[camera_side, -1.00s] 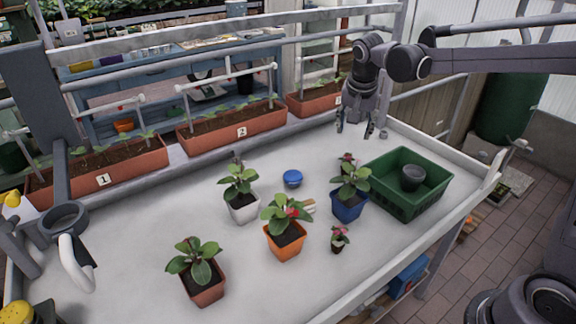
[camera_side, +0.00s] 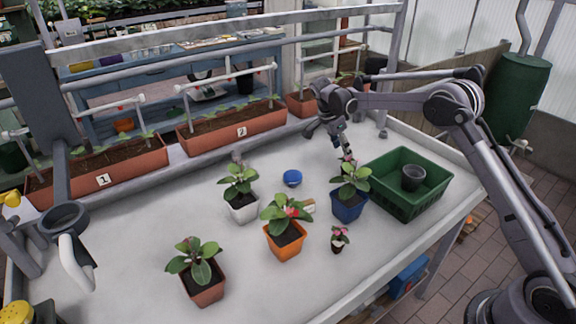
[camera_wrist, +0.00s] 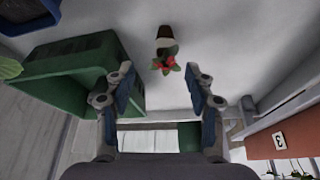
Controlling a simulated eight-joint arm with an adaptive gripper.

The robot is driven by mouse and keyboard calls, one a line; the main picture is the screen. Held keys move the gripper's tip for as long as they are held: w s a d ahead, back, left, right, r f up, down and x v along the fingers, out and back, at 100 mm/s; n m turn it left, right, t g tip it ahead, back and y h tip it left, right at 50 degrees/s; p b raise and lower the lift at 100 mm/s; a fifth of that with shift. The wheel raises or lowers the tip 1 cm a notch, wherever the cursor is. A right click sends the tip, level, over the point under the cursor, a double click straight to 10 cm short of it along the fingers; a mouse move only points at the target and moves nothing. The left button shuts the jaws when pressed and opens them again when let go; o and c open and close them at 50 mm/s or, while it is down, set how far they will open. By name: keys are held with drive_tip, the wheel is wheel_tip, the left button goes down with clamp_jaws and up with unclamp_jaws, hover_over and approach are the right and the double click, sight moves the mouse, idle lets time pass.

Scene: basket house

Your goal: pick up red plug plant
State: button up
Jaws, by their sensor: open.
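A small plug plant with red flowers (camera_wrist: 166,64) and a dark brown plug shows in the wrist view, ahead of and between my fingertips. In the side view its red top (camera_side: 346,160) shows just behind the blue-potted plant (camera_side: 349,190), which hides its lower part. My gripper (camera_side: 343,147) is above and behind that plant, close to the red flowers. In the wrist view my gripper (camera_wrist: 160,82) is open with nothing between its fingers. Another small plug plant with pinkish-red flowers (camera_side: 339,238) stands in front of the blue pot.
A green crate (camera_side: 436,196) holding a dark pot (camera_side: 413,177) is at the right; the crate is also left of my fingers in the wrist view (camera_wrist: 75,70). Potted plants in white (camera_side: 243,209), orange (camera_side: 286,247) and terracotta (camera_side: 207,290) pots and a blue round object (camera_side: 292,178) stand leftward.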

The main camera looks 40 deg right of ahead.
sight(345, 160)
drive_tip(key=x, duration=0.4)
drive_tip(key=shift+w+x, duration=0.2)
drive_tip(key=shift+x, duration=1.15)
drive_tip(key=shift+w+x, duration=0.15)
drive_tip(key=shift+x, duration=1.2)
drive_tip(key=c, duration=1)
